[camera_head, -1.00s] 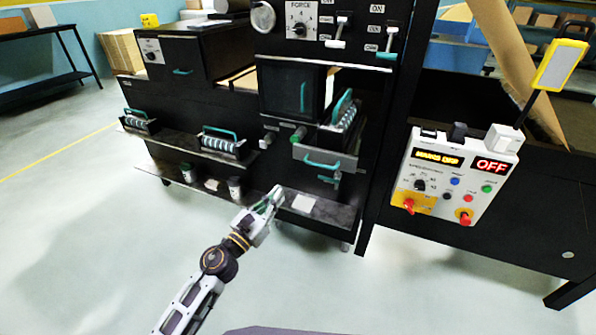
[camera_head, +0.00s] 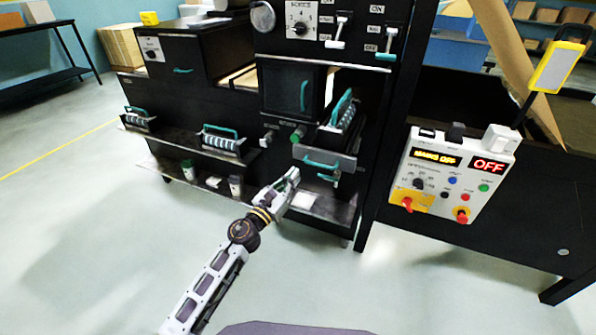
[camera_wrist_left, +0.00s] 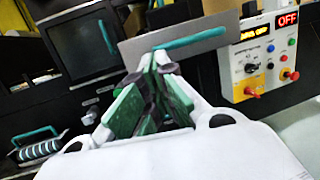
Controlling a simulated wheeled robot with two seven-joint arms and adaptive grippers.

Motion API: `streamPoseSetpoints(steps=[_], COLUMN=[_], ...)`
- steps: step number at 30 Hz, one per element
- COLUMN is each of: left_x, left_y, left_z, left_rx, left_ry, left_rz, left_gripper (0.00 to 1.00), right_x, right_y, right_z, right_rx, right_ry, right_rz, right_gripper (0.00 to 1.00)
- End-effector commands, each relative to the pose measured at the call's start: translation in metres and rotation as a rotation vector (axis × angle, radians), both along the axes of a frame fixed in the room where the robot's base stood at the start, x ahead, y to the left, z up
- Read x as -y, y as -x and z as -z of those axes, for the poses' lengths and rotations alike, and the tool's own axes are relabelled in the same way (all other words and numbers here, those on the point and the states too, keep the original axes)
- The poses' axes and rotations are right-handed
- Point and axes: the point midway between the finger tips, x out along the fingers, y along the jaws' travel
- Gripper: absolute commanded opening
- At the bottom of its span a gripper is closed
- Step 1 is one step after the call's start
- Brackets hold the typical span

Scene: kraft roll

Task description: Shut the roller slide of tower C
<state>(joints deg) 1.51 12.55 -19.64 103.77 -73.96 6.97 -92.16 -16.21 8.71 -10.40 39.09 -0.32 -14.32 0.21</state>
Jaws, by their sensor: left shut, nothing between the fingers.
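A grey roller slide (camera_head: 325,157) with a teal bar handle stands pulled out of the black tower, below a dark glass door; I cannot read a letter C on it. A roller with a teal handle (camera_head: 344,112) sits on the slide. In the left wrist view, the slide's grey front plate (camera_wrist_left: 205,42) and its teal handle (camera_wrist_left: 192,38) lie just beyond the fingers. My left gripper (camera_head: 292,174) is shut and empty, in front of and a little below the slide front. It shows in the left wrist view (camera_wrist_left: 160,65). I cannot tell whether it touches the plate.
A white control panel (camera_head: 453,175) reading OFF hangs to the right. Two more rollers, one (camera_head: 222,139) nearer the slide, rest on a ledge to the left. A lower shelf (camera_head: 325,208) lies beneath the slide. The floor in front is clear.

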Motion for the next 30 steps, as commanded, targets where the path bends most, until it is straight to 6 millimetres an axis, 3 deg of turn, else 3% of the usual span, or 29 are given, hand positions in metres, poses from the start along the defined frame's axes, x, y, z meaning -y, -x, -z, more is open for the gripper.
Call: streamPoseSetpoints(steps=[12,21,30], left_x=[0.014,0.015,0.013], left_y=[-0.024,-0.025,-0.027], left_z=[-0.005,-0.006,-0.006], left_rx=[-0.001,0.000,0.001], left_ry=[0.002,0.001,-0.001], left_rz=[0.001,0.001,0.001], left_gripper=[0.00,0.00,0.00], right_x=[0.006,0.005,-0.005], right_y=[0.009,0.019,0.014], right_z=[-0.002,0.000,0.001], right_rx=[-0.007,-0.019,-0.010], right_ry=[0.006,0.004,-0.006], right_rz=[-0.001,0.000,0.002], right_gripper=[0.00,0.00,0.00])
